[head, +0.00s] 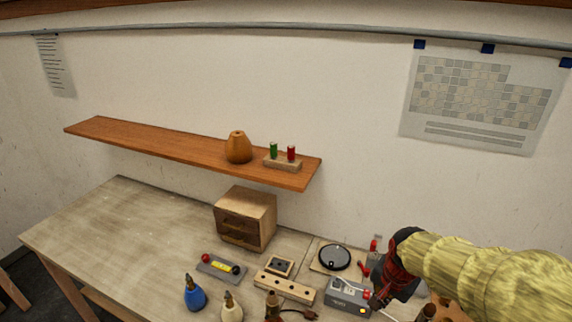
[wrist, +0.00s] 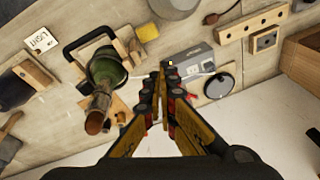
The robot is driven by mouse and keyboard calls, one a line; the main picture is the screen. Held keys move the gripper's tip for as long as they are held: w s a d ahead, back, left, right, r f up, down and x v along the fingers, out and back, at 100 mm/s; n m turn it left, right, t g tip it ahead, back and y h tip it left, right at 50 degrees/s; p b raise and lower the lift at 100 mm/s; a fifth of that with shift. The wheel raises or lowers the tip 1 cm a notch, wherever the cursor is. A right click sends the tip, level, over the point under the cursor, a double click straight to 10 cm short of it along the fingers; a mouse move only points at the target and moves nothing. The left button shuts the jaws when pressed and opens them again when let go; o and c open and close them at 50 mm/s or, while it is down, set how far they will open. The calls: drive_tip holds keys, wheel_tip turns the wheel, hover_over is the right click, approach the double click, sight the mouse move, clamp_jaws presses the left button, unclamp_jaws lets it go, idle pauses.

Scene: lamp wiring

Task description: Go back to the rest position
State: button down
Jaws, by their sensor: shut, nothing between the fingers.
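My gripper (wrist: 160,88) reaches down over the workbench in the wrist view, its dark fingertips close together with nothing between them. In the head view my gripper (head: 380,290) is at the lower right, beside a grey box with an orange switch (head: 348,297); the fingertips are hard to make out there. In the wrist view the grey box (wrist: 190,62) lies just beyond the fingertips. A green lamp-like object with a brown end (wrist: 106,72) stands left of the fingers.
A round black-rimmed disc (head: 334,257), a holed wooden rack (head: 285,288), a blue bottle (head: 194,293) and a drawer box (head: 246,218) crowd the bench. Above, a wooden shelf (head: 150,143) carries an orange vase (head: 238,147). The bench's left part is clear.

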drive_tip(key=s+a+r+n+t+b, duration=0.1)
drive_tip(key=s+n+b, duration=0.3)
drive_tip(key=s, duration=0.4)
drive_tip(key=s+a+r+n+t+b, duration=0.1)
drive_tip(key=s+a+n+t+b, duration=0.1)
drive_tip(key=s+b, duration=0.4)
drive_tip(key=s+a+n, duration=0.1)
drive_tip(key=s+n, duration=0.1)
drive_tip(key=shift+a+n, duration=0.4)
drive_tip(key=shift+d+r, duration=0.1)
